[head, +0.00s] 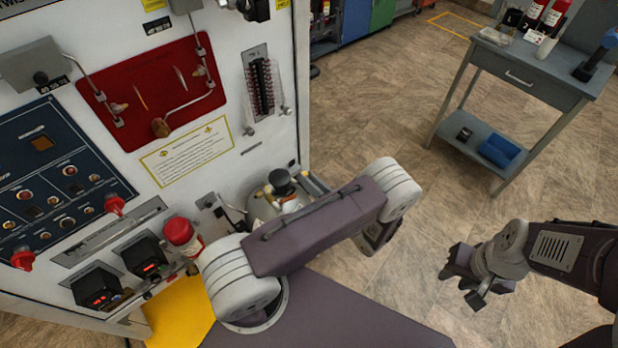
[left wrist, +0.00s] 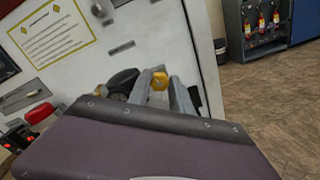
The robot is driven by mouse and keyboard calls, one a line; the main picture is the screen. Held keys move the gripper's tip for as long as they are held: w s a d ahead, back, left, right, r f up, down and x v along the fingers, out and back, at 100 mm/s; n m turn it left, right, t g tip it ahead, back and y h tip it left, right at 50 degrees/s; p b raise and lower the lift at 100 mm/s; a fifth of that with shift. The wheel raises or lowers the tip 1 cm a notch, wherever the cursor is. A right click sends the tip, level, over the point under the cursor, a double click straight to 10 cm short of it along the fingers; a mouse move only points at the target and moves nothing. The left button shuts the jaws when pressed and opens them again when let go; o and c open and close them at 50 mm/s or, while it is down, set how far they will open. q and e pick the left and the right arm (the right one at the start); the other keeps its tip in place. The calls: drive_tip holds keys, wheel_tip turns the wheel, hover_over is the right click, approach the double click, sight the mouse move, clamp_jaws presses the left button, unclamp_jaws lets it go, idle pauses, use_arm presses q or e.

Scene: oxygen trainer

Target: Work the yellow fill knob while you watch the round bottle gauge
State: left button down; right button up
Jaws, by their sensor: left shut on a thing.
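The yellow fill knob (left wrist: 160,80) shows in the left wrist view, close to the white panel's edge. The grey fingers of my left gripper (left wrist: 161,90) stand on either side of it, shut on it. In the head view my left forearm hides this gripper and the knob. A dark round part (left wrist: 122,81) sits left of the fingers; I cannot tell whether it is the bottle gauge. No readable gauge face shows. My right gripper (head: 461,285) is open and empty above the floor, far from the panel.
The white trainer panel (head: 215,160) fills the left, with a red plate (head: 150,90) and switches. A dark-capped metal vessel (head: 281,183) stands beside it, partly behind my left arm. A grey side table (head: 540,80) stands at the back right. Tiled floor between is clear.

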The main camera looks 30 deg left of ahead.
use_arm(q)
drive_tip(key=shift+m, duration=1)
drive_tip(key=c, duration=1.2)
unclamp_jaws()
drive_tip(key=shift+o, duration=0.2)
drive_tip(key=v, duration=0.9)
